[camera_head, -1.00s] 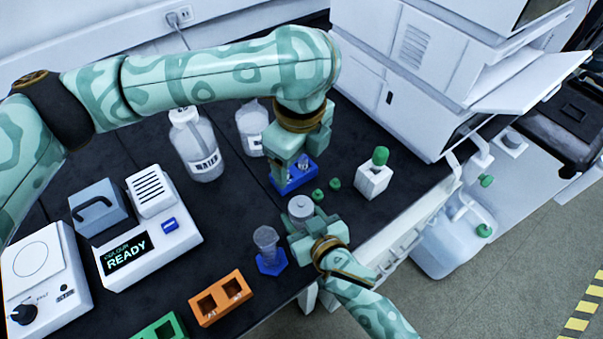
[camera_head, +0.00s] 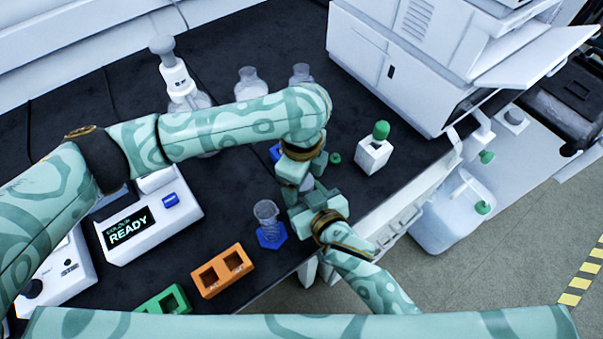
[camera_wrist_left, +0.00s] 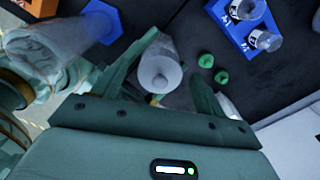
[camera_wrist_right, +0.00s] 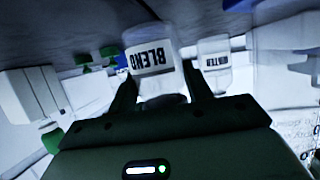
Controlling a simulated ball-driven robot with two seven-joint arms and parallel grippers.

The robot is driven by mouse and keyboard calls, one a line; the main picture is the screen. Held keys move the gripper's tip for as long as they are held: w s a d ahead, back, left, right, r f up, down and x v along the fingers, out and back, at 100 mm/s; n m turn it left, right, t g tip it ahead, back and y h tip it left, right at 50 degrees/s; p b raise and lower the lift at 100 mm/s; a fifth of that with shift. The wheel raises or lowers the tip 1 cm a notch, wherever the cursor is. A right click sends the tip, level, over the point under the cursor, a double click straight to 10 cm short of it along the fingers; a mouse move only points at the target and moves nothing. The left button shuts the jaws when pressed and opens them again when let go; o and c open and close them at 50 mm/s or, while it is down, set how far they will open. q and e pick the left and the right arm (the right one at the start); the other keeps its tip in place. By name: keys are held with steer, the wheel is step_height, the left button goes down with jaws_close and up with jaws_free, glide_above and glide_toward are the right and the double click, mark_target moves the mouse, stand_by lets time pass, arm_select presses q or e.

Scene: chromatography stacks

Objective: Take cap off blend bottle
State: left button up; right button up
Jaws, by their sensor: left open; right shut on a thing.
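The blend bottle (camera_wrist_right: 152,62), white with a BLEND label, is between the fingers of my right gripper (camera_wrist_right: 160,90), which is shut on it. In the left wrist view its round grey cap (camera_wrist_left: 160,79) faces the camera. My left gripper (camera_wrist_left: 172,72) is open, with one finger on either side of the cap; whether they touch it I cannot tell. In the head view my left gripper (camera_head: 301,188) is right above my right gripper (camera_head: 304,207) and hides the bottle and cap.
Green caps (camera_wrist_left: 221,76) and a blue rack with small vials (camera_wrist_left: 225,20) lie close by. A clear cylinder on a blue base (camera_head: 268,235) stands left of the grippers. An orange block (camera_head: 223,271) is nearer.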

arm_select(q)
steer(key=c, duration=1.2)
steer(key=shift+o, duration=0.2)
steer(key=shift+r, duration=0.25)
steer(key=shift+r, duration=0.9)
steer(key=shift+r, duration=2)
arm_select(e)
steer(key=o, duration=1.4)
steer(key=shift+o, duration=0.2)
